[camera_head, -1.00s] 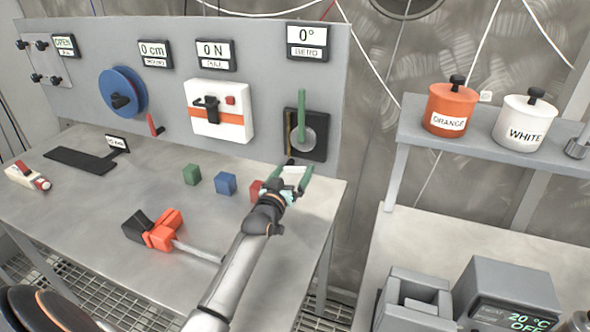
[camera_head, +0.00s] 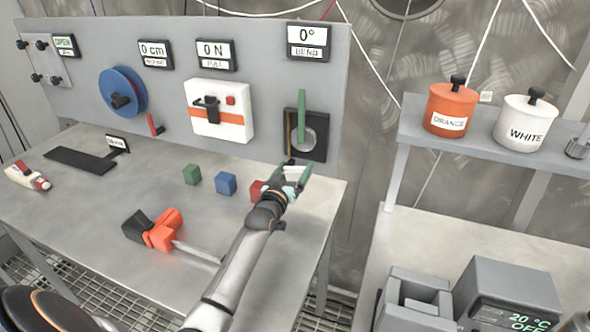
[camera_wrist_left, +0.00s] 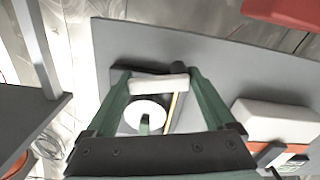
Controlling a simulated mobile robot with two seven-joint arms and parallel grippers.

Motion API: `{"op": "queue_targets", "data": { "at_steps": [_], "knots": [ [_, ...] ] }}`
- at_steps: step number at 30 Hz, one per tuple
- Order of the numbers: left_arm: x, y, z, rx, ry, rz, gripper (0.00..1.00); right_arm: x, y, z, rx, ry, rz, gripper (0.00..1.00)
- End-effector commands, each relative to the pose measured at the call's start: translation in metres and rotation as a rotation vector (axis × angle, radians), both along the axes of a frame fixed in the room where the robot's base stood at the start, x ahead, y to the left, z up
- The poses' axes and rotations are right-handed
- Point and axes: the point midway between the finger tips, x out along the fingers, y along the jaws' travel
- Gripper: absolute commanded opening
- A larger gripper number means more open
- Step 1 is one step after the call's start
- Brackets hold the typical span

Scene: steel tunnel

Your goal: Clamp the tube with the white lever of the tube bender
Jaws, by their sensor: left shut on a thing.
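The tube bender (camera_head: 321,146) is a dark plate with a grey disc and an upright green lever (camera_head: 302,115), on the right of the grey panel. The wrist view shows its white disc (camera_wrist_left: 146,112) and a thin tan tube (camera_wrist_left: 172,112) beside it. The white lever (camera_wrist_left: 158,84) lies across between the green fingertips of my left gripper (camera_head: 298,174). That gripper is shut on the white lever, low in front of the bender; it also shows in the left wrist view (camera_wrist_left: 160,80). The fingers hide the lever's ends. My right gripper is not in view.
A white box (camera_head: 220,112) with a black handle is left of the bender. The bend display (camera_head: 307,41) reads 0°.

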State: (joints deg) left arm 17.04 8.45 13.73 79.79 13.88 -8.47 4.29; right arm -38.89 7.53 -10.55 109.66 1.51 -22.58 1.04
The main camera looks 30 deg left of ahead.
Motion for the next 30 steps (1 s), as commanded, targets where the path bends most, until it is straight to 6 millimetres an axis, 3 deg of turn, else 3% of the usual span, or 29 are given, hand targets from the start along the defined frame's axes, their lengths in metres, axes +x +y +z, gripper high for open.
{"op": "queue_targets", "data": {
  "at_steps": [3, 14, 23, 24, 26, 30],
  "knots": [
    [0.0004, -0.0021, -0.0001, -0.001, 0.000, -0.003, 0.33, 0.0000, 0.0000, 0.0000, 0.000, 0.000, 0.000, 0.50],
    [0.0008, -0.0036, -0.0062, 0.243, 0.059, -0.004, 0.33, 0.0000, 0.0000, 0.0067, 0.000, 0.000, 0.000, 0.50],
    [0.0008, -0.0043, -0.0074, 0.260, 0.062, -0.005, 0.33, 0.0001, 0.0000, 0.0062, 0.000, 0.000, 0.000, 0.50],
    [0.0009, -0.0044, -0.0074, 0.259, 0.063, -0.005, 0.93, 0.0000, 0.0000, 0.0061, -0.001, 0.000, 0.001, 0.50],
    [0.0008, -0.0042, -0.0074, 0.258, 0.063, -0.005, 1.00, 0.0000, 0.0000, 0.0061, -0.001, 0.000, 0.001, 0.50],
    [0.0007, -0.0033, -0.0072, 0.257, 0.062, -0.004, 1.00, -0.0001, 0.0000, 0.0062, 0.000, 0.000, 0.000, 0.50]
  ]
}}
